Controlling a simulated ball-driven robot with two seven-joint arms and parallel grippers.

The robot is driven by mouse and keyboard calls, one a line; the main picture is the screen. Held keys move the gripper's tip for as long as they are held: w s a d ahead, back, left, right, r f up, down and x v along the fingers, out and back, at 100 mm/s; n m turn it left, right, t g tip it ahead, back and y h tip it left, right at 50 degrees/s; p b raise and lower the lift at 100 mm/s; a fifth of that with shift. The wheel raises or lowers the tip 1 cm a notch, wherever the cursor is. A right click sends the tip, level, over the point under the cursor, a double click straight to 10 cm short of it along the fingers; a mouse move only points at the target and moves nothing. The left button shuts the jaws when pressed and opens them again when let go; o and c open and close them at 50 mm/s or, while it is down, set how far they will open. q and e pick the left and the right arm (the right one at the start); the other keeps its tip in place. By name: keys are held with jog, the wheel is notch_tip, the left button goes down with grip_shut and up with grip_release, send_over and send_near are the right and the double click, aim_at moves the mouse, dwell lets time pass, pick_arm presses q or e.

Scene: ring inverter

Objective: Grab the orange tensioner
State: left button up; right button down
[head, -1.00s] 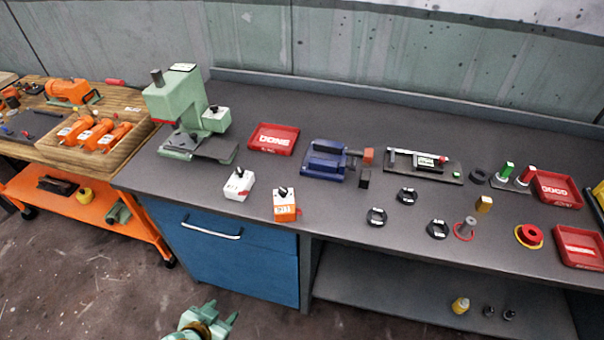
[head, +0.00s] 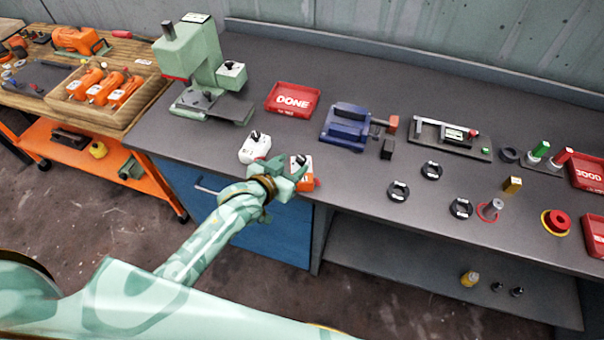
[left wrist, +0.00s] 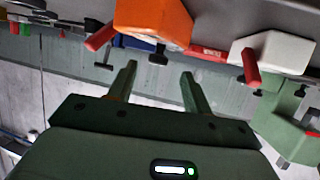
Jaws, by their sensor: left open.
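The orange tensioner (head: 306,184) is a small orange and white box with a black knob, at the front edge of the grey bench. In the head view my left gripper (head: 287,170) covers part of it. In the left wrist view the tensioner (left wrist: 155,18) shows upside down, with a red lever at one side and a dark knob. My left gripper (left wrist: 159,69) is open, its two fingers apart and pointing towards the tensioner, with nothing between them. Whether they touch it cannot be told. My right gripper is out of view.
A similar white box (head: 255,148) stands just left of the tensioner. A red DONE tray (head: 292,100), a blue vise (head: 345,123) and a green press (head: 205,75) stand behind. Black round parts (head: 398,191) lie to the right. The bench between them is clear.

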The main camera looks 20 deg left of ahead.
aim_at(299, 161)
pick_arm(q)
jog(key=b+x, duration=0.1)
jog(key=x, duration=0.4)
jog(key=shift+d+f+b, duration=0.2)
jog(key=shift+f+b, duration=0.1)
jog(key=shift+b, duration=0.05)
jog(key=shift+r, duration=0.1)
jog(key=shift+c, duration=1.2)
grip_shut()
